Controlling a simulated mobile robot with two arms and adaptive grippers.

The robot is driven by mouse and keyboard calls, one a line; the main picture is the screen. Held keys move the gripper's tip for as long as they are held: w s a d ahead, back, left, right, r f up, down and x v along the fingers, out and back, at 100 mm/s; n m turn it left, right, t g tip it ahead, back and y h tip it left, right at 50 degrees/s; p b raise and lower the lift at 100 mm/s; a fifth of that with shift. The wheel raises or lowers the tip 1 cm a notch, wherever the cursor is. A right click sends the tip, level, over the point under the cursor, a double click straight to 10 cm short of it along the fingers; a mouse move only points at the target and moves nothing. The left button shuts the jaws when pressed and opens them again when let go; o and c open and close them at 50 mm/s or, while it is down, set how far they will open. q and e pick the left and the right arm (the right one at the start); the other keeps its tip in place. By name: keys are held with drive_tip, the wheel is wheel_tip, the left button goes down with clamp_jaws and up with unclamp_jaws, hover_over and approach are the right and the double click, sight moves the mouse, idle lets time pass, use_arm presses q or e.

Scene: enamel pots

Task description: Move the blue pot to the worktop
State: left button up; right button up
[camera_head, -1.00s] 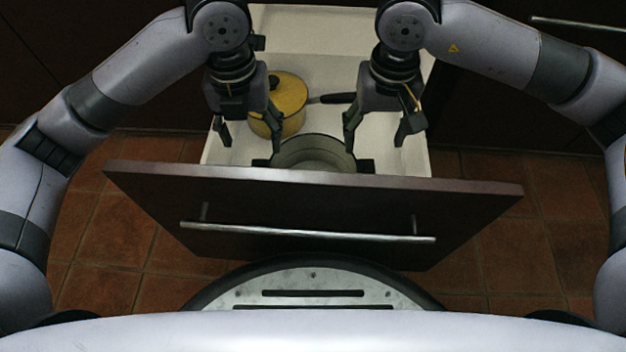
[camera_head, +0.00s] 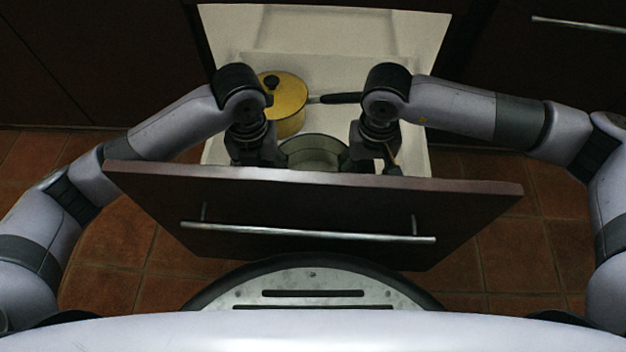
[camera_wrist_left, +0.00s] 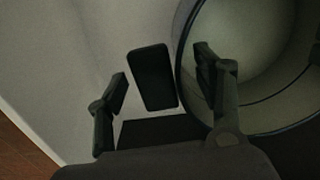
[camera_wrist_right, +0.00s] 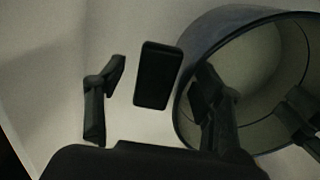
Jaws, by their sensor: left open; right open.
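The blue pot (camera_head: 315,152) stands open-topped in the pulled-out drawer, close behind its front panel. Its pale inside shows in the head view, and its dull blue outer wall (camera_wrist_right: 222,27) shows in the right wrist view. My left gripper (camera_wrist_left: 162,80) is open, with one finger on each side of a black side handle (camera_wrist_left: 152,78); its inner finger reaches over the pot's rim. My right gripper (camera_wrist_right: 161,78) is open in the same way around the other black handle (camera_wrist_right: 157,75). In the head view the drawer front hides both sets of fingertips.
A yellow lidded pot (camera_head: 288,108) with a long black handle (camera_head: 340,98) stands behind the blue pot, near my left wrist. The drawer front (camera_head: 300,195) with its metal bar rises before both grippers. The white drawer floor (camera_head: 330,65) is clear at the back. No worktop is recognisable.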

use_arm(q)
clamp_jaws()
use_arm(e)
clamp_jaws()
idle(0.4)
idle(0.4)
